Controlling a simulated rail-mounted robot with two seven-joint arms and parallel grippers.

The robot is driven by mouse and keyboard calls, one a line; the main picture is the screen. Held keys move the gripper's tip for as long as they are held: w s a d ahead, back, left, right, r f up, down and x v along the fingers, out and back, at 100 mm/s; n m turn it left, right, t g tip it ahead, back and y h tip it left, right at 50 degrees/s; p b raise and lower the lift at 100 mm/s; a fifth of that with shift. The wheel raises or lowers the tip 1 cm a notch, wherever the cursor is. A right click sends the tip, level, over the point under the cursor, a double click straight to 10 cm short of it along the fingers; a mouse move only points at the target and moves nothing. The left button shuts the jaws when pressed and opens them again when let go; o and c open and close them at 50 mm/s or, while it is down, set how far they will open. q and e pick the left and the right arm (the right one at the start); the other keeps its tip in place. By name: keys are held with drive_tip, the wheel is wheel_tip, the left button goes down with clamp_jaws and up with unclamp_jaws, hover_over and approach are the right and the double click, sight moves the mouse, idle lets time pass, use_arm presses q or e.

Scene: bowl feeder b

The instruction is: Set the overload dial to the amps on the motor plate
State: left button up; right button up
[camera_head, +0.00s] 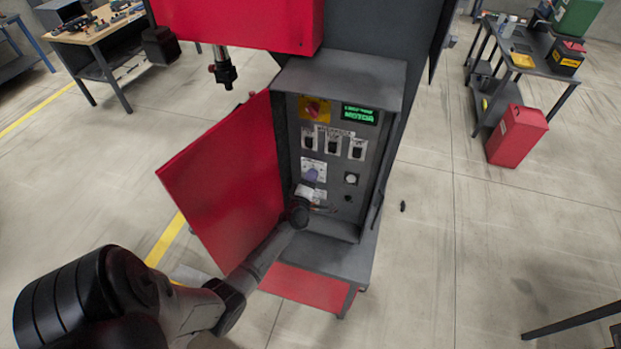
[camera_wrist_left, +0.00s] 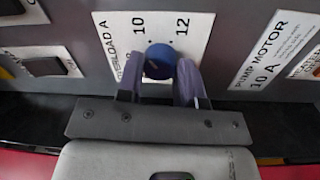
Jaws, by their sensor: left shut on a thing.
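The overload dial is a round blue knob (camera_wrist_left: 159,61) on a white scale plate (camera_wrist_left: 118,28) marked OVERLOAD A, with 10 and 12 readable in the left wrist view. My left gripper (camera_wrist_left: 158,74) is shut on the knob, one finger on each side. Where the knob's pointer stands cannot be made out. The motor plate (camera_wrist_left: 275,48), right of the dial, reads PUMP MOTOR and 10 A. In the head view the dial (camera_head: 312,173) is low on the cabinet's panel, with my left gripper (camera_head: 311,184) at it. My right gripper is not in view.
The cabinet's red door (camera_head: 222,178) stands open at the left, beside my left arm. A red-and-yellow rotary switch (camera_head: 314,109), a green-lettered display (camera_head: 359,114) and several black switches sit above the dial.

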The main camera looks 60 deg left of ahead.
use_arm(q)
drive_tip(key=shift+m, duration=0.4)
idle(0.3)
drive_tip(key=o, duration=0.9)
drive_tip(key=b+v, duration=0.1)
drive_tip(key=v, duration=1.2)
drive_tip(key=shift+s+d+f, duration=0.15)
drive_tip(key=shift+s+d, duration=0.1)
drive_tip(key=shift+s, duration=0.1)
